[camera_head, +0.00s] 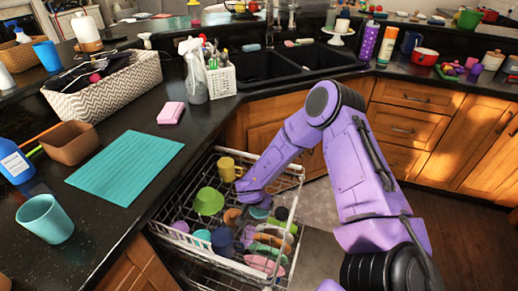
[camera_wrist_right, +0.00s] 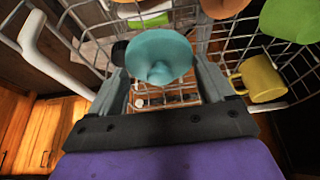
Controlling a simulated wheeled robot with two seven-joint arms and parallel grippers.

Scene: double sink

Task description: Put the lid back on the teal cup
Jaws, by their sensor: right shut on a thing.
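The teal cup (camera_head: 45,219) stands upright and open on the dark counter at the lower left in the head view. A teal lid (camera_wrist_right: 160,52) with a small knob is between the fingers of my right gripper (camera_wrist_right: 160,82) in the right wrist view. The gripper is shut on it, over the dish rack. In the head view, my right gripper (camera_head: 256,203) is low over the rack's middle, and the teal lid (camera_head: 259,213) shows just below it, partly hidden. Whether the lid still touches the rack is unclear. My left gripper is not in view.
The pulled-out dish rack (camera_head: 297,190) holds a yellow mug (camera_head: 228,169), a green bowl (camera_head: 208,202) and several plates and cups.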

